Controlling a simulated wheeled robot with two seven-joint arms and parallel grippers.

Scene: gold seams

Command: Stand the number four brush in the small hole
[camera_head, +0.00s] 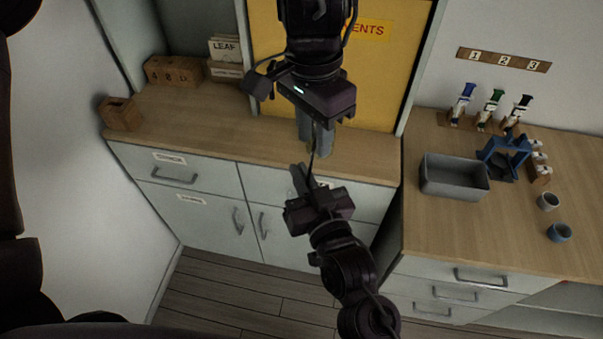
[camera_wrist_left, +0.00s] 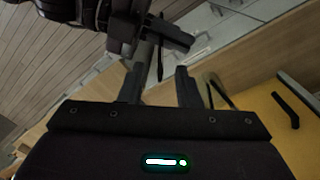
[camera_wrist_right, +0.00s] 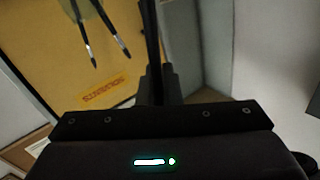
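My right gripper (camera_head: 307,180) points up and is shut on a thin dark brush (camera_wrist_right: 150,35), whose number I cannot read. The brush also shows in the left wrist view (camera_wrist_left: 160,60). My left gripper (camera_head: 314,148) points down just above the right one; its fingers are open and apart, with the brush's upper part close to or between them. Whether they touch it is unclear. A small wooden block (camera_head: 122,114) with a dark opening stands at the counter's left end. A wider wooden block (camera_head: 172,71) with marked faces stands behind it. The small hole cannot be made out.
Two brushes (camera_wrist_right: 88,50) hang in front of the yellow panel (camera_head: 275,60) in the right wrist view. The wooden counter (camera_head: 215,115) is mostly bare. On the right desk (camera_head: 450,225) are a grey tray (camera_head: 453,190), a blue stand (camera_head: 505,150), two cups and several coloured items.

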